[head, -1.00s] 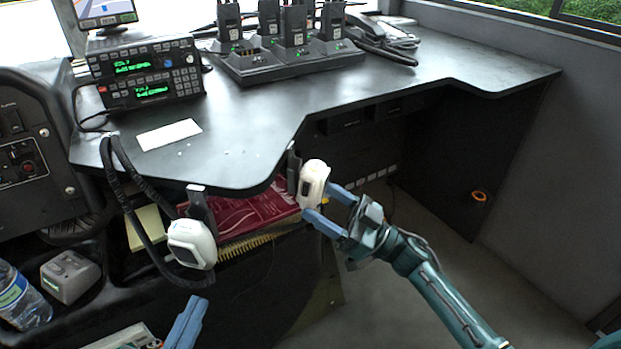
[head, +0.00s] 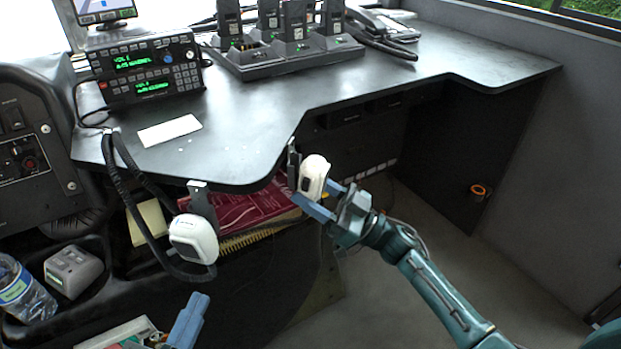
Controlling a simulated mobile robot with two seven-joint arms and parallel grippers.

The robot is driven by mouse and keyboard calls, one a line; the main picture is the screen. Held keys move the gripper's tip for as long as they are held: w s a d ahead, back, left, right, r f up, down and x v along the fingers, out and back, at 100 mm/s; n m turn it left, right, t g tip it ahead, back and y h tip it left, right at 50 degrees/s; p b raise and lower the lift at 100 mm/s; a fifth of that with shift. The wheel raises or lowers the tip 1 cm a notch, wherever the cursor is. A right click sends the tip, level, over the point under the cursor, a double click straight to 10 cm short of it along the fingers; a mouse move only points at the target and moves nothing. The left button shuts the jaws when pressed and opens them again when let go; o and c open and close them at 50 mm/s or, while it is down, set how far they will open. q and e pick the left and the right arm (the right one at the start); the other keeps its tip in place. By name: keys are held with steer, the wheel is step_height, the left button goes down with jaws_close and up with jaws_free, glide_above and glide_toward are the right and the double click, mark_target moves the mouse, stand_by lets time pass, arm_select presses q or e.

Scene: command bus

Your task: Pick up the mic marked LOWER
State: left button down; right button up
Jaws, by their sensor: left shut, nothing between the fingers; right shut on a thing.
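Two white mics hang at the front edge of the black desk. One mic (head: 313,176) is at the middle, by a dark clip under the edge. My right gripper (head: 317,198) is shut on this mic from the right, its blue fingers on either side of it. The other mic (head: 193,239) hangs further left from a bracket, with a black coiled cord beside it. I cannot read a LOWER mark on either mic. My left gripper (head: 188,320) is at the bottom, below the left mic, shut and empty, apart from both mics.
The black desk (head: 240,130) carries a two-unit radio (head: 148,70) and a charger rack (head: 290,58) with several handsets. A red folder (head: 240,208) lies under the desk edge. A bottle (head: 24,290) and grey box (head: 73,270) stand at lower left. Floor at right is free.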

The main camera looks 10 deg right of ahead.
mark_target(327, 172)
steer(key=shift+c, duration=0.3)
steer(key=shift+a+r+p, duration=0.1)
steer(key=shift+r+p, duration=2.35)
steer(key=shift+r, duration=0.05)
steer(key=shift+s+d+r+p, duration=0.1)
steer(key=shift+s+d+p, duration=0.25)
steer(key=shift+d, duration=0.2)
steer(key=shift+s+d+r+p, duration=0.1)
steer(key=shift+s+d+p, duration=0.2)
steer(key=shift+d, duration=0.25)
steer(key=shift+s+d+r+p, duration=0.1)
steer(key=shift+s+d+p, duration=0.45)
steer(key=shift+d, duration=0.5)
steer(key=shift+s+d+r+p, duration=0.1)
steer(key=shift+s+d+p, duration=0.2)
steer(key=shift+s+d, duration=0.5)
steer(key=shift+w+d, duration=0.15)
steer(key=shift+w, duration=0.1)
